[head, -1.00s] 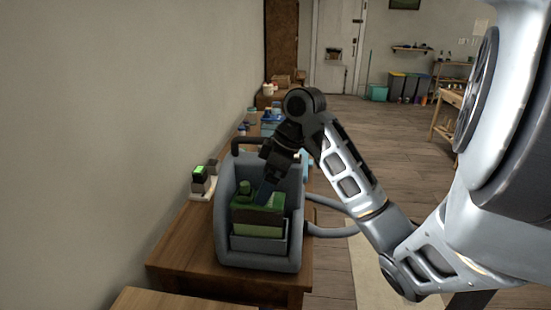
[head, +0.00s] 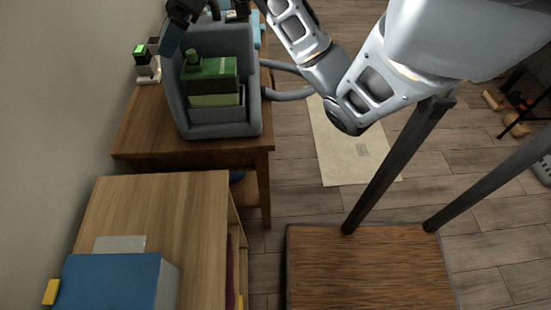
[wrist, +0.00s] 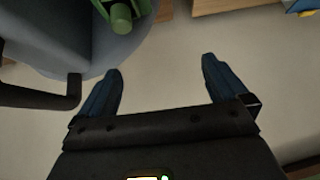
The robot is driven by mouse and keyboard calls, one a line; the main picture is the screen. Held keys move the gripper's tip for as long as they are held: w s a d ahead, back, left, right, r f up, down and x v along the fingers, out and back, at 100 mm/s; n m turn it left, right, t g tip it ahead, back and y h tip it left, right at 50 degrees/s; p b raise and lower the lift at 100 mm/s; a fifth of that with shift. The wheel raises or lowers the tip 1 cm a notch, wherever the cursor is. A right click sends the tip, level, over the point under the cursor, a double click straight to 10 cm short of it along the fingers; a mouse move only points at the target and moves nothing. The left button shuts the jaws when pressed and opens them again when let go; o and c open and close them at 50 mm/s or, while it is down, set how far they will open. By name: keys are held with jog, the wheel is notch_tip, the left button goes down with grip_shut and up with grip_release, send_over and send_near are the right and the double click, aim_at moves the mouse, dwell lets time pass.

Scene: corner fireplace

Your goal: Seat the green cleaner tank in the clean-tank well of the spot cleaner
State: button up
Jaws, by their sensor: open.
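The green cleaner tank (head: 208,72), with a green cap on top, stands upright in the front recess of the grey spot cleaner (head: 225,130). Its lower part is hidden behind a grey front wall, so I cannot tell how deep it sits. My gripper (head: 170,38) is at the top left, beside and above the cleaner, apart from the tank. In the wrist view my gripper (wrist: 160,80) is open with nothing between its blue fingers. That view shows the tank's cap (wrist: 122,18) and the cleaner's dark handle (wrist: 40,96).
The cleaner stands on a wooden table (head: 150,125) along the wall. A small device with a green top (head: 141,60) is at its left. A grey hose (head: 288,95) loops right. A nearer wooden cabinet (head: 165,210) holds a blue box (head: 105,280).

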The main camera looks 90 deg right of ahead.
jog(key=w+a+m+t, duration=0.3)
jog(key=w+a+t, duration=0.3)
jog(key=w+a, duration=0.7)
jog(key=s+a+f+m+t, duration=0.15)
jog(key=a+f+m, duration=0.3)
jog(key=a, duration=0.65)
jog(key=s+a+f+n+h, duration=0.1)
jog(key=s+a+f, duration=0.2)
jog(key=s, duration=0.4)
jog(key=s+a+f+h, duration=0.1)
jog(key=s+a+f, duration=0.15)
jog(key=s, duration=0.55)
jog(key=s+a+f+n+h, duration=0.1)
jog(key=s+a+f, duration=0.1)
jog(key=s+a, duration=0.35)
jog(key=s+d+r+n+y, duration=0.2)
jog(key=s+d+r+n, duration=0.1)
jog(key=s, duration=0.8)
jog(key=shift+n, duration=0.85)
jog(key=shift+r, duration=0.1)
